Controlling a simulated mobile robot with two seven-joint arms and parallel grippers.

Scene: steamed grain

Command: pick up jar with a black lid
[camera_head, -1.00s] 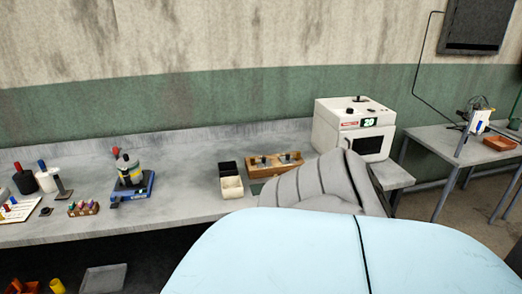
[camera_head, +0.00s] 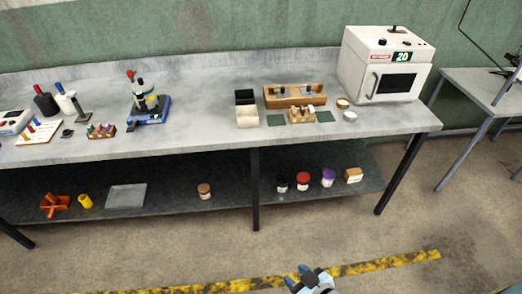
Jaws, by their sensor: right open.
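The jar with a black lid (camera_head: 282,184) stands upright on the lower shelf of the bench, right of the middle leg. It is small and dark in the picture. A red-lidded jar (camera_head: 303,182) and a purple-lidded jar (camera_head: 328,179) stand to its right. My right gripper (camera_head: 306,276) shows at the bottom edge with blue fingertips, open and empty. It is low in the picture, well short of the jars and over the floor. My left gripper is not in view.
A brown-lidded jar (camera_head: 204,191) stands left of the bench's middle leg (camera_head: 255,190). A grey tray (camera_head: 126,196) lies further left. The benchtop (camera_head: 200,100) is above the shelf. The floor in front is clear.

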